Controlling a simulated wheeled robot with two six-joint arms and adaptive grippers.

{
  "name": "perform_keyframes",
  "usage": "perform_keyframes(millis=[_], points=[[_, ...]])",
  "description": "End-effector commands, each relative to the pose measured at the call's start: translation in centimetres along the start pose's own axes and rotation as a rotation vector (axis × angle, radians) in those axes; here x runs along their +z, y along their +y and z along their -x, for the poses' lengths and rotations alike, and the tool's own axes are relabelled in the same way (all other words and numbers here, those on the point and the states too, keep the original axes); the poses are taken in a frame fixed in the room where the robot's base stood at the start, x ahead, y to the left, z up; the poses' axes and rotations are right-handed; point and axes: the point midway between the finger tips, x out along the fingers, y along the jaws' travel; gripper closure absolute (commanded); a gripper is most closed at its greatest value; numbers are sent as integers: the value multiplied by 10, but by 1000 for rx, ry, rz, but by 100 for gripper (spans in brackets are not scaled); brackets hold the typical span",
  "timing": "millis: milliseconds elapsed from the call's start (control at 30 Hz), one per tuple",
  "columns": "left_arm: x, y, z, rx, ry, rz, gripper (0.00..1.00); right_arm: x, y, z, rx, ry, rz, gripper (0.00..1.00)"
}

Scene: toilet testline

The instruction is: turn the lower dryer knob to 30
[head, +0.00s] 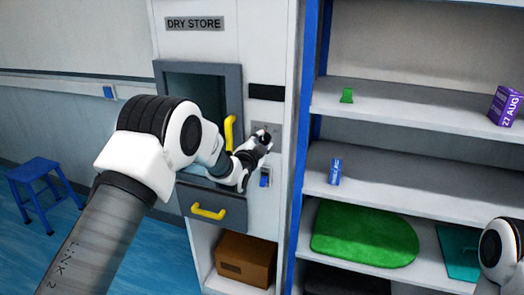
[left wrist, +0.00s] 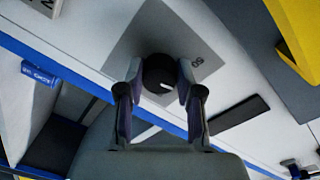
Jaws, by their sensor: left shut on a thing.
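The dryer knob (left wrist: 160,73) is a round black knob with a white mark, on a grey square plate (left wrist: 205,45) in the left wrist view. One number, which looks like 50 turned on its side, shows on the plate beside it. My left gripper (left wrist: 158,80) has its two fingers on either side of the knob and is shut on it. In the head view my left gripper (head: 262,138) reaches the grey plate on the dry store cabinet and hides most of the knob. The mark's exact setting cannot be read. My right gripper is not in view.
A yellow vertical handle (head: 229,132) stands just left of my gripper. A blue switch (head: 265,178) sits just below it, and a yellow drawer handle (head: 208,212) is lower left. Open shelves (head: 400,101) with small boxes are on the right.

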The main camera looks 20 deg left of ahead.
Motion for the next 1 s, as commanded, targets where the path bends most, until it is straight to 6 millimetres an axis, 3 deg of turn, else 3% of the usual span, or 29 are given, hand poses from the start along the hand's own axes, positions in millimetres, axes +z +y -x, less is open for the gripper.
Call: perform_keyframes(millis=[33,400,1000], points=[[2,3,0,-1,0,-41,99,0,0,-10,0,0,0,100],[1,2,0,3,-14,-391,99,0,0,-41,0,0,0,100],[-1,1,0,10,-36,-924,99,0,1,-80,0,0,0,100]])
